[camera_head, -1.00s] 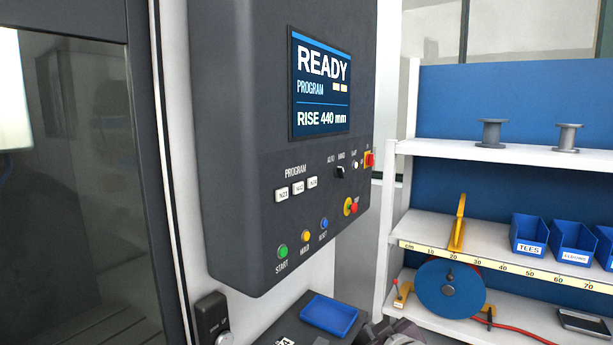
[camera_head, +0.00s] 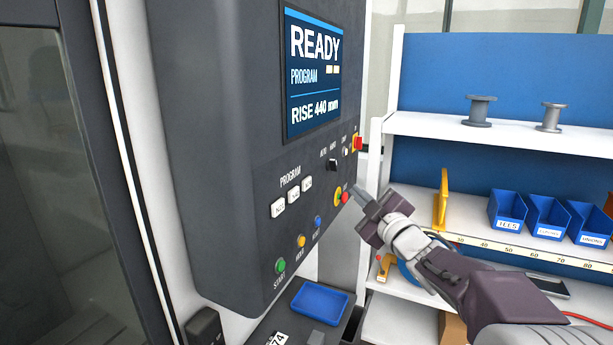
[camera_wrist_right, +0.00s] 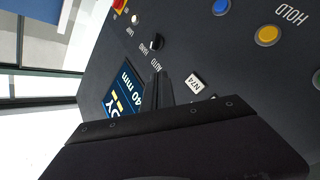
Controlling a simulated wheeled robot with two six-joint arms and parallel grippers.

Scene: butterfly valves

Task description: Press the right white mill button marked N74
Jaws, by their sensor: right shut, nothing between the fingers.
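The panel (camera_head: 225,150) has a row of three white buttons under the word PROGRAM. The right white button (camera_head: 307,183) is too small to read in the head view. In the right wrist view a white button marked N74 (camera_wrist_right: 195,85) shows upside down, just beside the fingertips. My right gripper (camera_head: 358,194) is shut and empty, coming from the right, its tips to the right of the button row near the red stop knob. In the right wrist view its fingers (camera_wrist_right: 160,88) point at the panel; the gripper body hides the other white buttons. My left gripper is not in view.
A red-and-yellow stop knob (camera_head: 342,197) and a black AUTO/HAND switch (camera_head: 332,164) sit near the tips. Green (camera_head: 280,266), yellow (camera_head: 301,241) and blue (camera_head: 317,222) buttons lie below. A blue tray (camera_head: 320,302) is under the panel; a white shelf (camera_head: 500,133) stands at right.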

